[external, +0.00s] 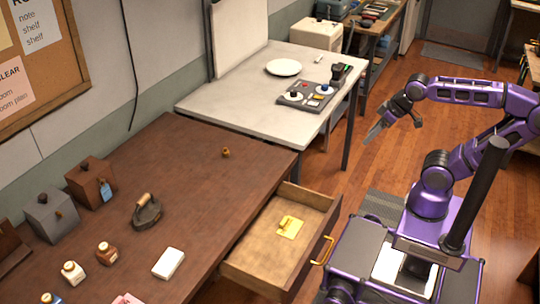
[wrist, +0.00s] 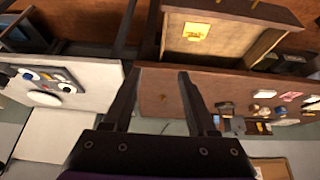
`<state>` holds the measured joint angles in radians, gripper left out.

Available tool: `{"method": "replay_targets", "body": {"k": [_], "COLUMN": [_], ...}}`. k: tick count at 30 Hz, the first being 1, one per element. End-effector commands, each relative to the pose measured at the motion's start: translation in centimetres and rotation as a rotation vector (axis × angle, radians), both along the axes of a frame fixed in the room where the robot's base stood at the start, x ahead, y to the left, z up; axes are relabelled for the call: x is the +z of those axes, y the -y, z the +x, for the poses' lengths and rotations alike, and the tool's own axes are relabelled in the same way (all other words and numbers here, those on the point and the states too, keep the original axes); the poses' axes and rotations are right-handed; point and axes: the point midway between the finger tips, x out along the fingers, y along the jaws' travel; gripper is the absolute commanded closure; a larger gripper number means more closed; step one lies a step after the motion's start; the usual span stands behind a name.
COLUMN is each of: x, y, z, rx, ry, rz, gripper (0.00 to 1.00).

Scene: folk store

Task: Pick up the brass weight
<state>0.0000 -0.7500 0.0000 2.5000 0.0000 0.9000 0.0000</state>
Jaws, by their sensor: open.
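A small brass-coloured piece (external: 225,153), which looks like the brass weight, stands alone near the back edge of the brown table (external: 190,190). In the wrist view it is a tiny spot (wrist: 163,98) seen between my fingers. My gripper (external: 374,133) is raised over the floor, right of the tables and well apart from both pieces. In the wrist view its fingers (wrist: 158,76) are spread and empty.
The drawer juts out from the table towards my base. An iron (external: 146,212), jars, boxes and a white block (external: 168,263) stand on the table's left part. A white table (external: 240,85) behind holds a plate (external: 284,67) and a grey device (external: 308,95). The brown table's middle is clear.

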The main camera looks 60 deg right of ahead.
Motion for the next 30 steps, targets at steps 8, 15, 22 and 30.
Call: {"method": "replay_targets", "body": {"k": [8,15,22,30], "x": [0.0,0.1,0.8,1.3], "y": [0.0,-1.4,-6.0,-10.6], "z": [0.0,0.8,3.6,8.0], "rx": [0.0,0.015,0.014,-0.089], "ry": [0.0,-0.011,-0.086,-0.221], "rz": [0.0,0.109,0.464,0.808], "gripper": [0.28,0.28,0.28,0.28]}}
